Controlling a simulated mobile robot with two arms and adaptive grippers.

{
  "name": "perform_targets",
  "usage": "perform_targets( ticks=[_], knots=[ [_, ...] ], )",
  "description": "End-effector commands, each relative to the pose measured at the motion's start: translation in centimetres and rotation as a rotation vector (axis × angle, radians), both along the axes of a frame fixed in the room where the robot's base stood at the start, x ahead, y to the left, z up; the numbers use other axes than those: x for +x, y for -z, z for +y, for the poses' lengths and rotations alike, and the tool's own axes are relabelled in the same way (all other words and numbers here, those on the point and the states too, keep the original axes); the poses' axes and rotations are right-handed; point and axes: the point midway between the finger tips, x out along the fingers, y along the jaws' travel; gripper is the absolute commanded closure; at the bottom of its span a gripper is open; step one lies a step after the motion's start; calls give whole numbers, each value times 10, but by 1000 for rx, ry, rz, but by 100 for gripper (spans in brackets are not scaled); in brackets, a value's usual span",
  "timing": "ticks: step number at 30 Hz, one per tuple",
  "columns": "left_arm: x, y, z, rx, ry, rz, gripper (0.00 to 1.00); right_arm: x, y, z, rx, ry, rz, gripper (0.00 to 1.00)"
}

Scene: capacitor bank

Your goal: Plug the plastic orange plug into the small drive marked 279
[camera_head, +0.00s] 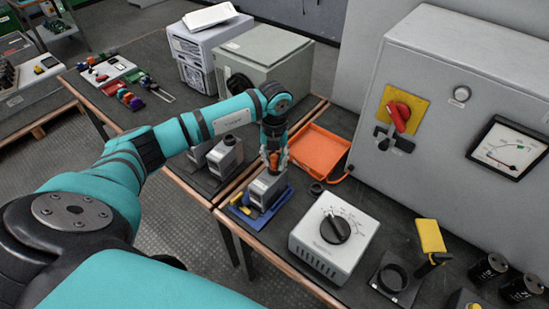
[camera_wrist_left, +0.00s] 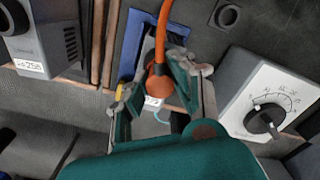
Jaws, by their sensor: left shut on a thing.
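My left gripper (camera_head: 273,160) is shut on the orange plug (camera_wrist_left: 159,82), with its orange cable (camera_wrist_left: 171,35) leading up out of the wrist view. In the head view, the gripper is right above a small grey drive (camera_head: 267,188) on a blue base (camera_head: 248,216). In the wrist view, a white label (camera_wrist_left: 152,102) shows just past the plug, partly covered; its full number cannot be read. Whether the plug touches the drive's socket cannot be told, as the fingers hide it. My right gripper is in neither view.
Another small drive (camera_head: 225,158), labelled 258 in the wrist view (camera_wrist_left: 31,67), stands to the left. An orange tray (camera_head: 320,150) lies behind. A white dial box (camera_head: 333,238) stands close on the right, before a large grey cabinet (camera_head: 440,60).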

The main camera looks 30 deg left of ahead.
Motion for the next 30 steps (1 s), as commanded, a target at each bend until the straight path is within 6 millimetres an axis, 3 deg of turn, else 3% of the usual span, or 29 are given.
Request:
perform_targets(
  ticks=[1, 2, 8, 16, 20, 30],
  knots=[
    [0, 0, 0, 0, 0, 0, 100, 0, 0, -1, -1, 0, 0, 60],
    [0, 0, 0, 0, 0, 0, 76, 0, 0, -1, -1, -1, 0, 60],
    [0, 0, 0, 0, 0, 0, 50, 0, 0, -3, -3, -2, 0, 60],
    [0, -1, 0, 0, 0, 0, 50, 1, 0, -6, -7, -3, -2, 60],
    [1, -11, 0, 0, -1, -4, 50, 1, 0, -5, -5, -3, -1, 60],
    [2, -80, 0, -1, 0, -5, 50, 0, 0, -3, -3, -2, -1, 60]
  ],
)
